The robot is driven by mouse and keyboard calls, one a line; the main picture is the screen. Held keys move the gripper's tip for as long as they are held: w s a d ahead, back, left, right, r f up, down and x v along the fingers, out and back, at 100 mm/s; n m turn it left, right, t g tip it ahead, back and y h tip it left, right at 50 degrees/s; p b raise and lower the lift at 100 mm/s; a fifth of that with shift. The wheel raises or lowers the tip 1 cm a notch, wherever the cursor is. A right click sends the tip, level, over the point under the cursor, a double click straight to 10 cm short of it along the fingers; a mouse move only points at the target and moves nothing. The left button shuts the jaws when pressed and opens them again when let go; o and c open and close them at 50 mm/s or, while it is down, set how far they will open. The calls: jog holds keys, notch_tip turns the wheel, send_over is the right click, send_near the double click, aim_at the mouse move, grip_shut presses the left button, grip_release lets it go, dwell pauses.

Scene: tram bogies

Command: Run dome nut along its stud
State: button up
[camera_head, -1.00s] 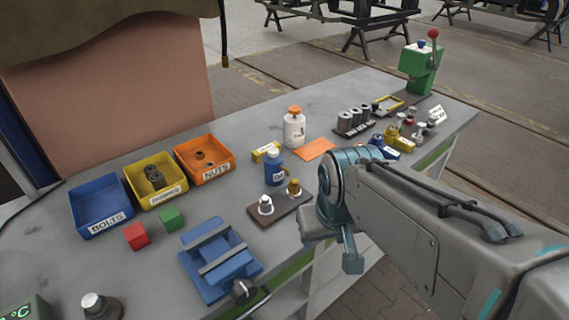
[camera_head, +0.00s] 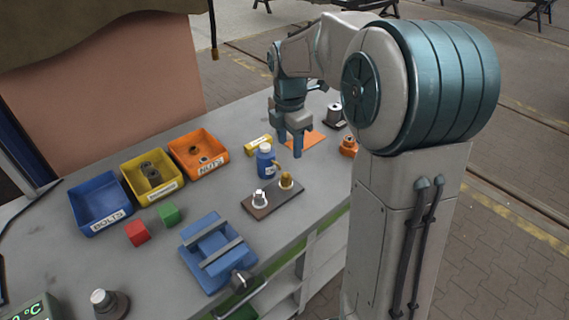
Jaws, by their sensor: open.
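A dark brown base plate (camera_head: 262,209) lies near the front edge of the bench and carries two fittings. One is a silver dome-shaped piece with a pale collar (camera_head: 259,197) on the left. The other is a brass-coloured dome-shaped piece (camera_head: 286,181) on the right. Which of them is the dome nut, and how far each sits on its stud, I cannot tell. My gripper (camera_head: 291,149) points down, open and empty, above and behind the plate, near the blue bottle and apart from both fittings.
A blue bottle (camera_head: 265,160) stands just behind the plate. A blue vise (camera_head: 212,258) is at front left. Blue (camera_head: 101,203), yellow (camera_head: 151,175) and orange (camera_head: 198,153) bins stand at the back left. Red (camera_head: 137,232) and green (camera_head: 169,214) cubes lie before them. My arm hides the bench's right end.

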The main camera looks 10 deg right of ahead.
aim_at(288, 175)
jog(key=w+f+n, duration=0.1)
jog(key=f, duration=0.3)
jog(key=w+f+n+p, duration=0.1)
jog(key=f, duration=0.4)
jog(key=w+f+n+p, duration=0.1)
jog(key=f, duration=0.4)
jog(key=shift+w+d+f, duration=0.1)
jog(key=shift+d+f, duration=0.05)
jog(key=shift+f, duration=0.05)
jog(key=c, duration=1)
